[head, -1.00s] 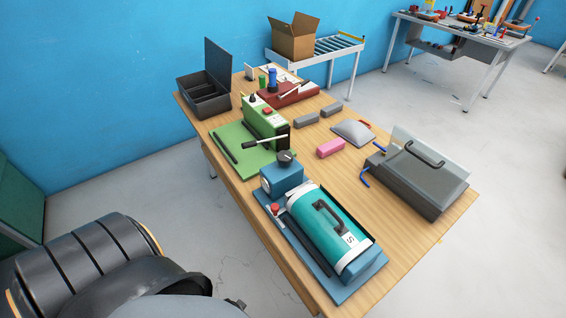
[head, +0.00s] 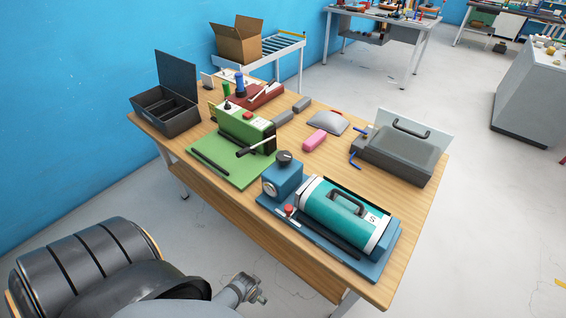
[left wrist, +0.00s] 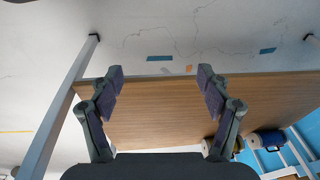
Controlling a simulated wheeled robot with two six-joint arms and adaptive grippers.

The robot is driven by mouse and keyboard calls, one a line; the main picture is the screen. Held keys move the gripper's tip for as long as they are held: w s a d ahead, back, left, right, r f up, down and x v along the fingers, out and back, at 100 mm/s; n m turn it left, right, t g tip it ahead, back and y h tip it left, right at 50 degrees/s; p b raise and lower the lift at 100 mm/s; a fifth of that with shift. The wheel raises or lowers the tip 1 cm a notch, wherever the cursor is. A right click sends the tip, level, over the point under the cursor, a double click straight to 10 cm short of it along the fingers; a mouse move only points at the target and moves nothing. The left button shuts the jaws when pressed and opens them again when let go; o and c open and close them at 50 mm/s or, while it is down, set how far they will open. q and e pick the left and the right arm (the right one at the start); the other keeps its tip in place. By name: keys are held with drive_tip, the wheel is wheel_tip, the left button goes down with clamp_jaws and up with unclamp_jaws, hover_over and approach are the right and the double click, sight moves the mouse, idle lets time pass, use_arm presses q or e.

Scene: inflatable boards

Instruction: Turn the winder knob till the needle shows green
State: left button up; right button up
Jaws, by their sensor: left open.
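A blue machine (head: 282,182) stands at the near edge of the wooden table, with a black knob (head: 284,157) on top. A round pale dial (head: 269,188) is on its front left face; its needle and colours are too small to read. A teal cylinder (head: 345,212) with a black handle lies beside it on the same blue base. My left gripper (left wrist: 161,76) is open and empty in the left wrist view, with the table edge beyond its fingers. It is apart from the knob. My right gripper is not in view.
A green machine (head: 245,130) with a black lever stands left of the blue one. A grey case (head: 400,155), a pink block (head: 314,141) and an open black box (head: 170,112) are also on the table (head: 410,220). The floor in front is clear.

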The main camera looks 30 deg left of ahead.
sight(281, 163)
use_arm(q)
drive_tip(key=w+d+r+t, duration=0.1)
drive_tip(key=w+r, duration=0.3)
drive_tip(key=r, duration=0.8)
drive_tip(key=w+d+r+t, duration=0.15)
drive_tip(key=w+r, duration=0.25)
drive_tip(key=r, duration=0.8)
drive_tip(key=w+d+r+m+t+h, duration=0.4)
drive_tip(key=w+d+r+t+h, duration=0.1)
drive_tip(key=w+d+r, duration=0.3)
drive_tip(key=w+a+r+n+t+y, duration=0.2)
drive_tip(key=w+a+n+t+y, duration=0.15)
drive_tip(key=a, duration=0.55)
drive_tip(key=w+a+r+n+t+y, duration=0.25)
drive_tip(key=a+t+y, duration=0.2)
drive_tip(key=a, duration=0.55)
drive_tip(key=shift+n+h, duration=0.3)
drive_tip(key=w, duration=0.7)
drive_tip(key=w+a, duration=0.1)
drive_tip(key=w, duration=0.3)
drive_tip(key=shift+f+b, duration=0.35)
drive_tip(key=shift+b, duration=0.05)
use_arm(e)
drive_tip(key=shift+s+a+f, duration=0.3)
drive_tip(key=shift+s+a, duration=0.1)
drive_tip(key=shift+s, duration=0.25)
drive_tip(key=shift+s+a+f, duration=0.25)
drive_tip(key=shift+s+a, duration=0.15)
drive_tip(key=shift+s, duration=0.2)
